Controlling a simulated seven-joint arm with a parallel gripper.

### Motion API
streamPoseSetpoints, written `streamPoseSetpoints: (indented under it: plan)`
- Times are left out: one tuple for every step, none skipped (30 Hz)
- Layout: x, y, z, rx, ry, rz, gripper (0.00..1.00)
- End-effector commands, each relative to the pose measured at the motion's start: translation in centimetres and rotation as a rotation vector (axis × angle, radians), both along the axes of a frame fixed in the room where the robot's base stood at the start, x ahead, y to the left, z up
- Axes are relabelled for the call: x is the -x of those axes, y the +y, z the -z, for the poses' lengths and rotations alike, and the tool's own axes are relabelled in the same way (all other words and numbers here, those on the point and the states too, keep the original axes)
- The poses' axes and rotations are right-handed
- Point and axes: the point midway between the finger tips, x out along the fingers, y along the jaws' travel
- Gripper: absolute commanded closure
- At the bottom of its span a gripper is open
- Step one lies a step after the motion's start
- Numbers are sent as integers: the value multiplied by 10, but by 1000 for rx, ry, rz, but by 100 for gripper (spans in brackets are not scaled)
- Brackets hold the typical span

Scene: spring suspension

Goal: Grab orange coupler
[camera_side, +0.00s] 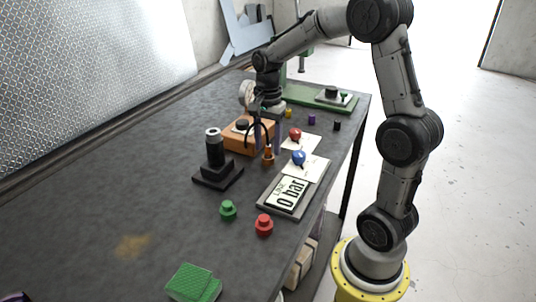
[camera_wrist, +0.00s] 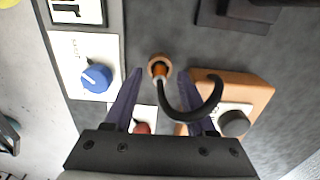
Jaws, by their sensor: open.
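The orange coupler (camera_side: 268,158) stands upright on the table, in front of the orange box. A black hose curves from its top back toward the box. In the wrist view the coupler (camera_wrist: 157,64) appears end-on, near the level of the fingertips and between their lines. My gripper (camera_side: 267,140) points down above the coupler, with its purple fingers open and spread to either side. In the wrist view the gripper (camera_wrist: 161,82) is empty, and the hose partly hides the right finger. I cannot tell the exact height gap to the coupler.
The orange box (camera_side: 262,136) with a black knob stands close behind. Panels with a blue knob (camera_side: 299,157) and a red knob (camera_side: 295,134) lie to the right, near a display (camera_side: 287,195). A black stand (camera_side: 215,160) is at left. Green (camera_side: 228,210) and red (camera_side: 264,225) pieces sit in front.

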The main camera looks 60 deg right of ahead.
Motion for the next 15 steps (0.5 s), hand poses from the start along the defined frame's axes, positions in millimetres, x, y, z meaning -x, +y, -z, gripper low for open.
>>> streamPoseSetpoints:
  plan:
    - [1, 0, 6, -1, 2, 0, 44]
    - [1, 0, 8, -1, 2, 0, 44]
    - [1, 0, 10, -1, 1, 1, 44]
    - [0, 0, 12, 0, 0, 1, 44]
    - [0, 0, 12, 0, -1, 1, 44]
    - [0, 0, 13, 0, -1, 1, 44]
    - [0, 0, 13, 1, -1, 1, 44]
    - [0, 0, 13, 1, -2, 1, 44]
    - [0, 0, 13, 1, -1, 1, 44]
    - [0, 0, 12, 1, -1, 1, 44]
    - [0, 0, 12, 1, -1, 1, 44]
    - [0, 0, 12, 1, -1, 1, 50]
    - [0, 0, 12, 1, -1, 1, 55]
    - [0, 0, 12, 1, -1, 1, 60]
    - [0, 0, 12, 1, -1, 1, 68]
